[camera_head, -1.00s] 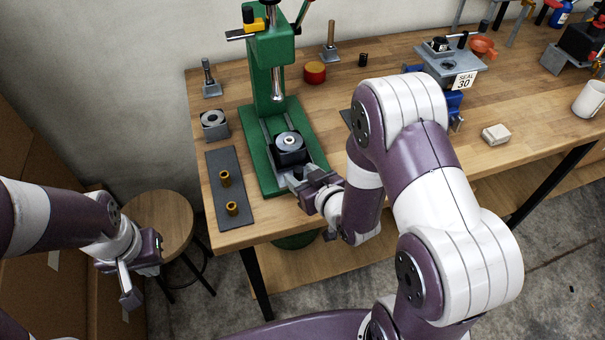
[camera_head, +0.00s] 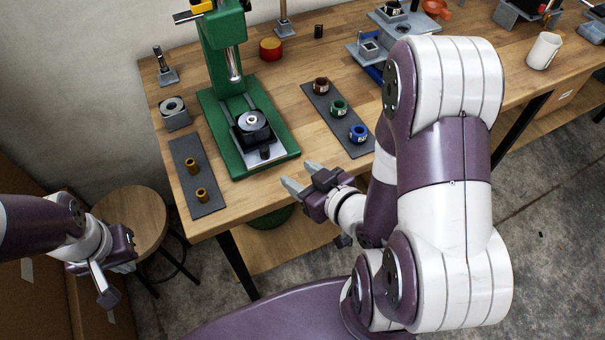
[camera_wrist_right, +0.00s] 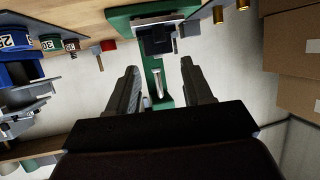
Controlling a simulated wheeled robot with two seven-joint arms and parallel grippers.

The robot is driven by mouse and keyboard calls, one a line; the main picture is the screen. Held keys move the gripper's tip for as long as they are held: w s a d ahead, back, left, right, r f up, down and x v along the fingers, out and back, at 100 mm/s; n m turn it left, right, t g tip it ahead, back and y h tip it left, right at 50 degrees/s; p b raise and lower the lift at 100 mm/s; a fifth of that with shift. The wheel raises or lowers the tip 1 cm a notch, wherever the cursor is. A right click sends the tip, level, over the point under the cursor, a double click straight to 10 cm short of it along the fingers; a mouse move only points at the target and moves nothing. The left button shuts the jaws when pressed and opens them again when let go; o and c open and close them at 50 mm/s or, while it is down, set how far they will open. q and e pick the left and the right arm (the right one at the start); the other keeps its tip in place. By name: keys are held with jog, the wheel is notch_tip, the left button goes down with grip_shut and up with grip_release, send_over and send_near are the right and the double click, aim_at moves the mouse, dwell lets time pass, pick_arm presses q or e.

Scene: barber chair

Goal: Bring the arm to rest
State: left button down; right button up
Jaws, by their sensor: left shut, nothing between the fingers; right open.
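My right gripper (camera_head: 305,182) is open and empty, just off the front edge of the workbench (camera_head: 270,190). It is apart from the green press (camera_head: 222,45), to the right of and nearer than the press base. In the right wrist view, its two spread fingers (camera_wrist_right: 158,78) have nothing between them, with the press (camera_wrist_right: 155,70) beyond. My left gripper (camera_head: 105,290) is shut and empty at the lower left, in front of the round stool (camera_head: 135,215).
A black block with a round part (camera_head: 252,127) sits on the press base. A dark mat (camera_head: 200,195) holds two brass bushings. Another mat (camera_head: 318,97) holds brown, green and blue rings. A white mug (camera_head: 544,50) stands at the right.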

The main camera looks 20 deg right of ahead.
dwell(0.4)
jog(key=d+f+m+g+h, duration=0.1)
jog(key=d+f+g+h, duration=0.25)
jog(key=g, duration=0.35)
jog(key=s+a+r+g, duration=0.1)
jog(key=s+r+m+g, duration=0.1)
jog(key=g, duration=0.1)
jog(key=s+a+r+g, duration=0.1)
jog(key=shift+s+a+r+m+g, duration=0.2)
jog(key=shift+a+r+m+g, duration=0.1)
jog(key=shift+a+m, duration=0.1)
